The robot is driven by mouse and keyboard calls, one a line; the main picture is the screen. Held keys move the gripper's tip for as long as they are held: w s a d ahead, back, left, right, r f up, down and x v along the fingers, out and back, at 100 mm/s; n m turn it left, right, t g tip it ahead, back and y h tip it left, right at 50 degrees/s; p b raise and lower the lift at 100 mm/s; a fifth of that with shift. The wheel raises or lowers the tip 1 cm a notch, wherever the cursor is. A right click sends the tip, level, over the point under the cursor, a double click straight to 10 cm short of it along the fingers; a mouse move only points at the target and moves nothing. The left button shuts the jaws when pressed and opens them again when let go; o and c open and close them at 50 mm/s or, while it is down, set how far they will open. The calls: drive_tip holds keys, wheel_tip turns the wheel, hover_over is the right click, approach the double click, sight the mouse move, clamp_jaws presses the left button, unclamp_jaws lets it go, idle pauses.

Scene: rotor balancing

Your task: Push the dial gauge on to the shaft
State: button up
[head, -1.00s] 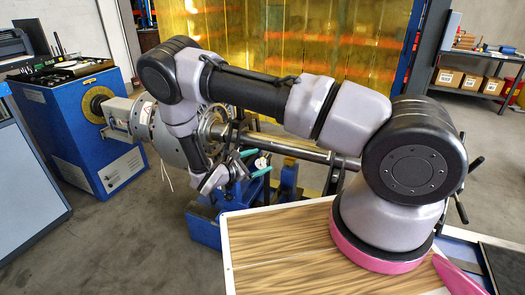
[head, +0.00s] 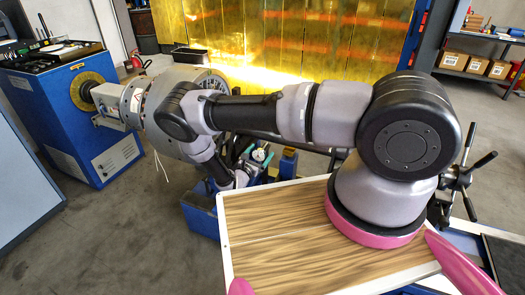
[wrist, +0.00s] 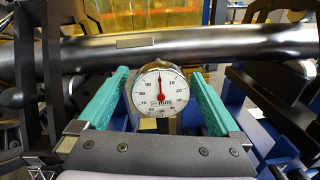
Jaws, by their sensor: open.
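The dial gauge (wrist: 160,88) has a round white face with a red needle pointing up. In the wrist view it sits between the two teal fingers of my gripper (wrist: 156,76), with a gap at each side. My gripper is open and not closed on it. The bare metal shaft (wrist: 215,45) runs across the view behind the gauge. I cannot tell whether the gauge touches it. In the head view the gauge (head: 260,155) is small beside my gripper (head: 254,163), and my arm hides most of the shaft.
A large round rotor (head: 150,115) joins the blue drive cabinet (head: 85,120) at the left. Dark metal stand parts (wrist: 270,110) flank my gripper. A handle with several spokes (head: 468,180) stands at the right. A yellow curtain (head: 330,50) hangs behind.

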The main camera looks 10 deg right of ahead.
sight(266, 145)
drive_tip(key=shift+x, duration=1.15)
clamp_jaws()
drive_tip(key=shift+x, duration=1.65)
unclamp_jaws()
drive_tip(key=shift+w, duration=0.15)
drive_tip(key=v, duration=1.1)
